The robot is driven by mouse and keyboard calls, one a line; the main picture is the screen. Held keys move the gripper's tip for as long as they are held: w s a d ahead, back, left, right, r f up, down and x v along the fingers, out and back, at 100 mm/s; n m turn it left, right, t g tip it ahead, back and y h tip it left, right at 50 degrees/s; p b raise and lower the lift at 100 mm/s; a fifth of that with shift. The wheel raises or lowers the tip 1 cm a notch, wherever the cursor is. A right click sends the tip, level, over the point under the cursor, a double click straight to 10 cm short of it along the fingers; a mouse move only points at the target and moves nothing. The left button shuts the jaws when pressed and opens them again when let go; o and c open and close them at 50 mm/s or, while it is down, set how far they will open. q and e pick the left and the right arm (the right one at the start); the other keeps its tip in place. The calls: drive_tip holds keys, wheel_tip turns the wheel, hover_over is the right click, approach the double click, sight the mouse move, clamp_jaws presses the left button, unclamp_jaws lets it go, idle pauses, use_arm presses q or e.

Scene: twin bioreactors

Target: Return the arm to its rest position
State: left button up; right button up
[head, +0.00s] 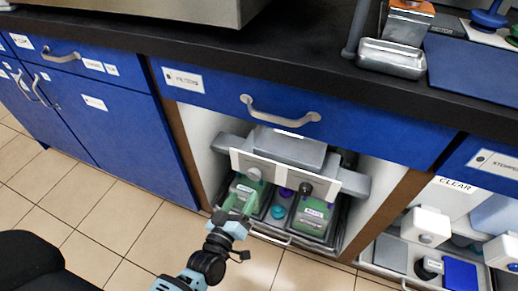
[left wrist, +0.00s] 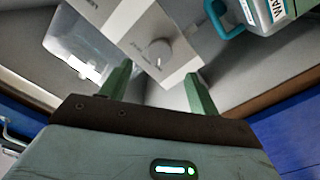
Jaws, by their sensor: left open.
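My left arm comes in from the bottom of the head view, and its gripper (head: 236,212) is at the front of the open cabinet bay, by the lower tray. In the left wrist view the two green fingers of this gripper (left wrist: 158,88) are spread apart, with nothing held between them. A pale box with a round knob (left wrist: 150,42) lies beyond the fingertips; I cannot tell the exact gap. My right gripper is in neither view.
The tray (head: 270,236) in the bay holds green labelled containers (head: 313,215). A grey unit with a pale front panel (head: 290,150) sits above them. A blue drawer (head: 300,115) and dark worktop (head: 200,45) overhang the bay. Tiled floor (head: 110,215) is clear at left.

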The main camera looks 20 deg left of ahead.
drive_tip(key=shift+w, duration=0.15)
use_arm(q)
drive_tip(key=s+r+m+g+h+p, duration=0.1)
drive_tip(key=s+r+m+g+p, duration=0.1)
drive_tip(key=s+r+p, duration=0.5)
drive_tip(key=s+r+m+g+p, duration=0.2)
drive_tip(key=s+g+p, duration=0.1)
drive_tip(key=s+p, duration=0.65)
drive_tip(key=s+r+m+g+h+p, duration=0.1)
drive_tip(key=s+r+m+g+p, duration=0.1)
drive_tip(key=s+r+p, duration=0.65)
drive_tip(key=s+a+r+m+g+p, duration=0.1)
drive_tip(key=s+r+m+g+p, duration=0.1)
drive_tip(key=s+r+p, duration=0.8)
drive_tip(key=s, duration=0.3)
drive_tip(key=shift+a+r+m+y, duration=0.3)
drive_tip(key=shift+r, duration=0.05)
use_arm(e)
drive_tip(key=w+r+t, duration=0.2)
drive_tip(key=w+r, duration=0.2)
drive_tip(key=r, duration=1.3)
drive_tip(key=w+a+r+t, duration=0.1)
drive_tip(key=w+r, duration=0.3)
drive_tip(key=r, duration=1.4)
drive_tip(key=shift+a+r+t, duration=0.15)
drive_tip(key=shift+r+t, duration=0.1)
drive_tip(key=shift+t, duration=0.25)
